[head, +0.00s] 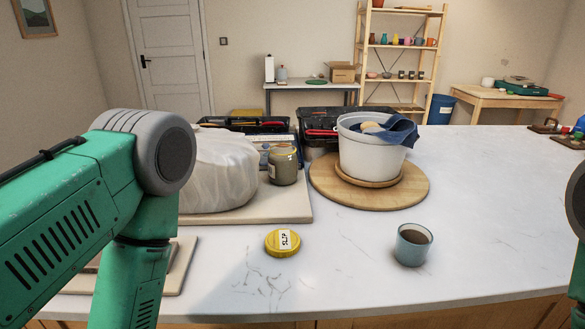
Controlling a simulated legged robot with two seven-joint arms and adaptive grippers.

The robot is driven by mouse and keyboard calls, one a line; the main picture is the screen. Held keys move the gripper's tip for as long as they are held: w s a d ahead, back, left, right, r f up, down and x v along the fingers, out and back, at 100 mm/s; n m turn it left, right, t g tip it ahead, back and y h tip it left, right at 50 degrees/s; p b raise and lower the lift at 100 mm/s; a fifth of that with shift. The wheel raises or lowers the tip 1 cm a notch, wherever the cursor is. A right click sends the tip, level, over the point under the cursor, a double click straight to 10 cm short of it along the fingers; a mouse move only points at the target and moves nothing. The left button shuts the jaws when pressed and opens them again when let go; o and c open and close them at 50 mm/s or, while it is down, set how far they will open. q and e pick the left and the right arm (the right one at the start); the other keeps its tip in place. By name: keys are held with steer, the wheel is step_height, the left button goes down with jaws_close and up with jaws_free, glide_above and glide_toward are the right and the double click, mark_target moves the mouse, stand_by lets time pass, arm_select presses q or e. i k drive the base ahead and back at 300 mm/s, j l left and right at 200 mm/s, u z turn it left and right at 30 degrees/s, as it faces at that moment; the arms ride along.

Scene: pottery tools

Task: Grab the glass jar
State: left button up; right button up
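The glass jar (283,167) stands upright near the right edge of a pale board, just right of a plastic-wrapped bundle. It has a yellow rim and greyish-brown contents. A yellow lid (283,242) with a label reading "SLIP" lies apart on the white counter in front of the board. My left arm comes in from the left and bends downward, well left of the jar. Its gripper is outside the picture. Only a small part of my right arm shows at the right edge, and its gripper is not visible either.
The wrapped bundle (217,172) sits close to the jar's left. A white bucket with a blue cloth (391,130) stands on a round wooden board (415,191) to the right. A cup (412,245) stands at front right. Black trays (313,145) are behind. The right counter is mostly clear.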

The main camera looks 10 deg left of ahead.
mark_target(283, 163)
steer(key=k+l+z, duration=0.15)
steer(key=l, duration=0.45)
steer(key=k+l+z, duration=0.2)
steer(key=l, duration=0.45)
steer(key=l+z, duration=0.15)
steer(key=l, duration=0.45)
